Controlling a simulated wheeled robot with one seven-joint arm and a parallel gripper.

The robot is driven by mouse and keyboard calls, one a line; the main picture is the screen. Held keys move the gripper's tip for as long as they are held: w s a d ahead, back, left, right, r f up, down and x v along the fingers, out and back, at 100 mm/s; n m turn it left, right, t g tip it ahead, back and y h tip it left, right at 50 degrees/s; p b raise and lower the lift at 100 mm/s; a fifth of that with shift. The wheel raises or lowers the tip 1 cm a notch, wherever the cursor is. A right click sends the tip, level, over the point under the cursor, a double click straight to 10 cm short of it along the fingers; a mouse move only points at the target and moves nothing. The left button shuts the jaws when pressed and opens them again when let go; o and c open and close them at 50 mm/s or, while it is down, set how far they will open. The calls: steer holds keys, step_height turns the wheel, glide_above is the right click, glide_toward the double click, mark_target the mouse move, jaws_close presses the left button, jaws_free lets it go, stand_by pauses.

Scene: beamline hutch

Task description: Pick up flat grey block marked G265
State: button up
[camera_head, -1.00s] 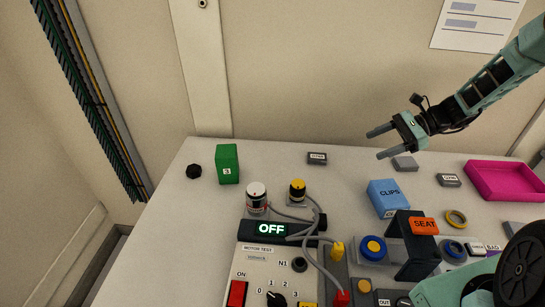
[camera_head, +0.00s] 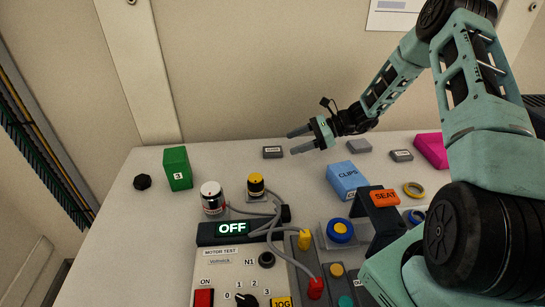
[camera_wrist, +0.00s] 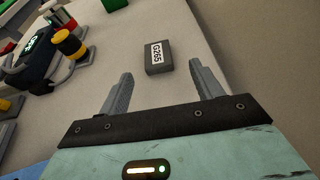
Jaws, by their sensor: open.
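The flat grey block marked G265 (camera_wrist: 159,56) lies on the table in the wrist view, label up, just ahead of my fingertips and roughly centred between them. In the head view a small dark grey labelled block (camera_head: 272,152) lies near the table's back edge and appears to be the same one; its label is too small to read there. My gripper (camera_head: 291,143) is open and empty, its fingers pointing left, just right of that block. In the wrist view both fingers (camera_wrist: 160,69) show spread apart. Nothing hides the block.
A blue CLIPS box (camera_head: 346,179), two other flat grey blocks (camera_head: 358,146) (camera_head: 401,155) and a pink tray (camera_head: 432,149) are to the right. A green block (camera_head: 178,169) stands left. A cabled motor test panel (camera_head: 230,256) fills the front. The table around G265 is clear.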

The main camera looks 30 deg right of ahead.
mark_target(276, 149)
steer(key=shift+b+x, duration=1.4)
steer(key=shift+x, duration=1.3)
steer(key=shift+s+a, duration=0.1)
steer(key=shift+s, duration=0.05)
steer(key=c, duration=1.1)
